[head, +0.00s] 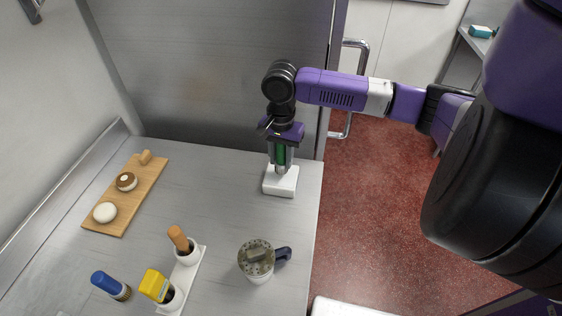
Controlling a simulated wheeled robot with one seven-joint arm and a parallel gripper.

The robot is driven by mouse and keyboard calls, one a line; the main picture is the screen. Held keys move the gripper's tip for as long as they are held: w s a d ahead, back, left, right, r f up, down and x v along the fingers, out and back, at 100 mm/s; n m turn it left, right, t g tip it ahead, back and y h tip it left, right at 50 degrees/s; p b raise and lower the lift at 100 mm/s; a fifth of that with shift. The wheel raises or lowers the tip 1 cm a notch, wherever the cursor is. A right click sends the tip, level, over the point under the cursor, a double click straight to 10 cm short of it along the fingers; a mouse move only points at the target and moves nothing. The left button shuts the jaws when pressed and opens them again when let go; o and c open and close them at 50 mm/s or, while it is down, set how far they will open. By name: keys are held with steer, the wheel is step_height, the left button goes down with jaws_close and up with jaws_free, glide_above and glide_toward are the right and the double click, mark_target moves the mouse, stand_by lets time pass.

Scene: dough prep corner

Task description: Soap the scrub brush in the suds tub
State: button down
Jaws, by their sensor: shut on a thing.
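My gripper (281,168) points down at the back right of the steel counter. It is shut on a green upright thing (280,153), perhaps a brush handle, mostly hidden between the fingers. A white block (279,186) is directly below it; I cannot tell whether the two are joined or only touching. No other clear scrub brush shows.
A white holder (198,254) carries an orange-handled tool (179,238) and a yellow-topped one (156,286). A blue-capped item (105,281) lies left of it. A wooden board (126,206) with round things is at left. The counter's middle is clear; its right edge drops to red floor (385,210).

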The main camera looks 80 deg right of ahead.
mark_target(281, 146)
steer(key=shift+r, duration=2.45)
